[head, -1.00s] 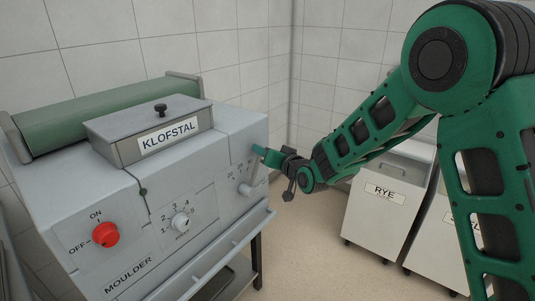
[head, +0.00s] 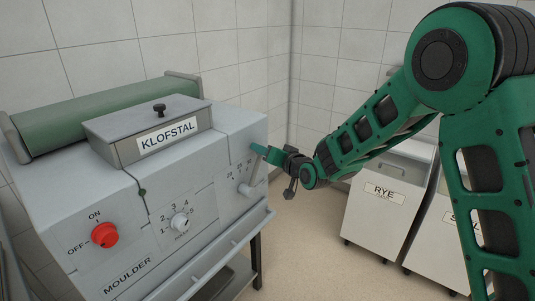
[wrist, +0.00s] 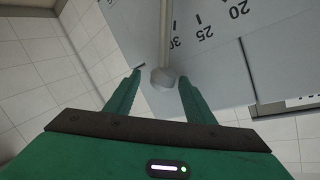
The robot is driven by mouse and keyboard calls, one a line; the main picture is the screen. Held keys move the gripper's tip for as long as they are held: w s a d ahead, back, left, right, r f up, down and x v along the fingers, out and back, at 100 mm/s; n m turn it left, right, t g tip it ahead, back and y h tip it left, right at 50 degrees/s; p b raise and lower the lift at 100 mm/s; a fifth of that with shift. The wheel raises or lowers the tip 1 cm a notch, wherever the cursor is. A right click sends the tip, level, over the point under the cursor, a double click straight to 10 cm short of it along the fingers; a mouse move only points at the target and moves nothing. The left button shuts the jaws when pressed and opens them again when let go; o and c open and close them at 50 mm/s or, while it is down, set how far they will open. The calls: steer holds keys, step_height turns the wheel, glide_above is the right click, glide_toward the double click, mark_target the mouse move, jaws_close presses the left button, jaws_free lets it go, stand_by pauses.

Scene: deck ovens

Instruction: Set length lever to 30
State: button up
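The length lever (wrist: 168,40) is a pale rod with a rounded end knob (wrist: 163,78) in the wrist view. It lies over or close beside the 30 on the printed scale, partly covering that label; 25 and 20 lie to the right. In the head view the lever (head: 251,186) is small, at the right end of the moulder's front (head: 215,190). My gripper (wrist: 159,78) is open, with one green finger on each side of the knob. Gaps show between fingers and knob. In the head view my gripper (head: 268,156) is at the machine's right edge, and its exact contact is unclear.
The moulder also carries a red on/off knob (head: 105,235), a small numbered dial (head: 180,222) and a lidded KLOFSTAL box (head: 150,130). A rail (head: 215,257) runs along its lower front. A RYE bin (head: 383,205) stands behind my arm, with floor between.

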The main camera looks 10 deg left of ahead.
steer(key=v, duration=1)
steer(key=shift+s+d, duration=0.2)
steer(key=shift+d, duration=0.1)
steer(key=shift+d, duration=0.1)
